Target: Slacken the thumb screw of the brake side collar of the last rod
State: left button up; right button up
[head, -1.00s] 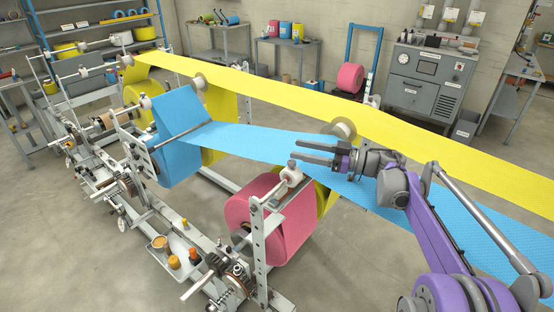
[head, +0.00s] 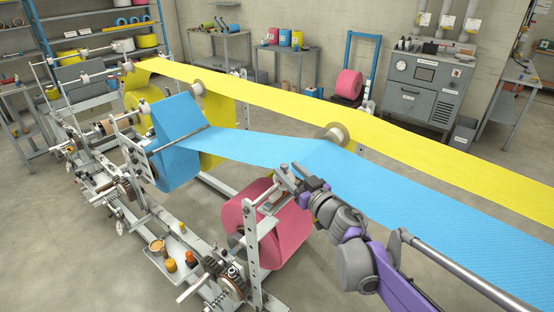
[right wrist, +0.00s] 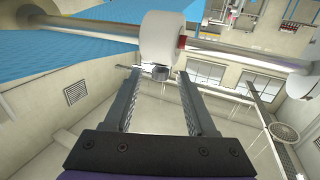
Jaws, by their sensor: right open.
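My right gripper (head: 290,182) is at the top of the stand over the pink roll (head: 282,235). In the right wrist view its two fingers (right wrist: 158,76) are open and point at a white collar (right wrist: 160,34) on a horizontal metal rod (right wrist: 85,29). A small silver screw head (right wrist: 158,71) sits under the collar, between the fingertips, with a visible gap to the fingers. Whether the tips reach past the screw is hard to tell. In the head view the gripper and arm hide most of the collar and screw. My left gripper is not in view.
A blue web (head: 400,210) runs close behind my right gripper, and a yellow web (head: 440,150) lies beyond it. The upright frame post (head: 251,238) stands to the left. A second white disc (right wrist: 304,82) is on the rod's right. Orange pots (head: 171,265) sit lower left.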

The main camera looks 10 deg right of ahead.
jog(key=p+x, duration=0.1)
jog(key=x, duration=0.5)
jog(key=shift+s, duration=0.1)
grip_shut()
